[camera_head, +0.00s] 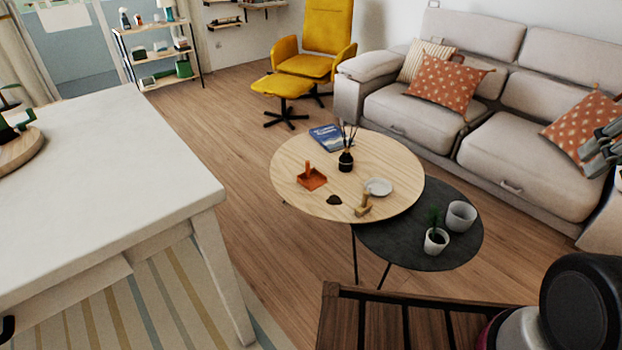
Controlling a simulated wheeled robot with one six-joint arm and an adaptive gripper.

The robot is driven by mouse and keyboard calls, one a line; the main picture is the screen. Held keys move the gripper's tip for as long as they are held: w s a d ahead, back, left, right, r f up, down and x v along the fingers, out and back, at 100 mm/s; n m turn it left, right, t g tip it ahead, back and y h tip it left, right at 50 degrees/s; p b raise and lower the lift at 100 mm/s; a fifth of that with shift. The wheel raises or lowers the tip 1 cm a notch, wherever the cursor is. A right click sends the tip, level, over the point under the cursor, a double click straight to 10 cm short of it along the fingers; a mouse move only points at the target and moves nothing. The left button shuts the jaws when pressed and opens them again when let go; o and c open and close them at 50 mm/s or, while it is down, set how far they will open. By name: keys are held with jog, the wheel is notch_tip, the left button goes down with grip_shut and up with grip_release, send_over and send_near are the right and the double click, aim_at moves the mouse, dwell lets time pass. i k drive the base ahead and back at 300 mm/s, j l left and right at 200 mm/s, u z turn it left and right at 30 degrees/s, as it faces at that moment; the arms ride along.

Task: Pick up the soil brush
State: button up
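A small tan wooden brush (363,206), which looks like the soil brush, is near the front edge of the round light-wood table (290,162). Its handle part stands up, and its bristles are too small to make out. A small dark heap of soil (334,200) lies left of it, and an orange dustpan (312,181) sits farther left. A white dish (379,187) is just behind the brush. My gripper (597,153) shows partly at the right edge, in front of the sofa and far from the brush. Its finger opening cannot be made out.
A reed diffuser (346,162) and blue book (331,139) are on the table. A lower dark table (455,253) holds a potted plant (436,240) and white pot (461,216). A slatted wooden piece (400,325) is in front; a white table (100,190) is left.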

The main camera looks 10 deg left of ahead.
aim_at(363, 209)
jog(key=i+j+z, duration=0.15)
jog(key=i+j, duration=0.85)
jog(key=j, duration=0.1)
